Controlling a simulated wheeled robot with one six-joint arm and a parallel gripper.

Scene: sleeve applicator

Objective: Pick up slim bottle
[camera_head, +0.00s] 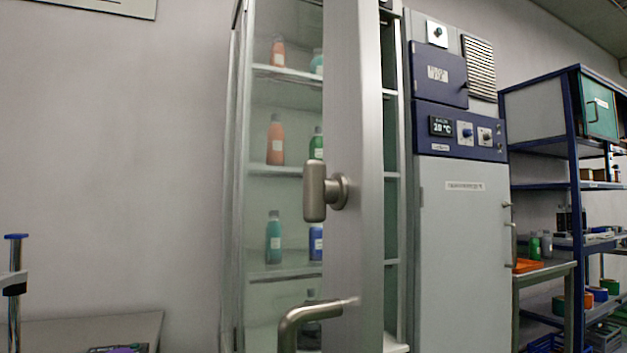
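Several bottles stand upright on the shelves of a tall glass-fronted cabinet. They include a small orange bottle (278,52) on the top shelf, a larger orange bottle (275,140) below it, a teal bottle (273,238) and a partly hidden blue bottle (316,242). A green bottle (317,143) is partly covered by the metal door frame (352,110). Green bottles (534,246) also stand on a side bench at the right. I cannot tell which one is the slim bottle. My gripper is not in view.
The door frame, its knob-like handle (315,192) and a curved metal handle (292,328) stand close in front of the cabinet. A grey unit with a blue control panel (460,132) is to its right, then blue-framed shelving (575,150). A grey table (70,333) is at lower left.

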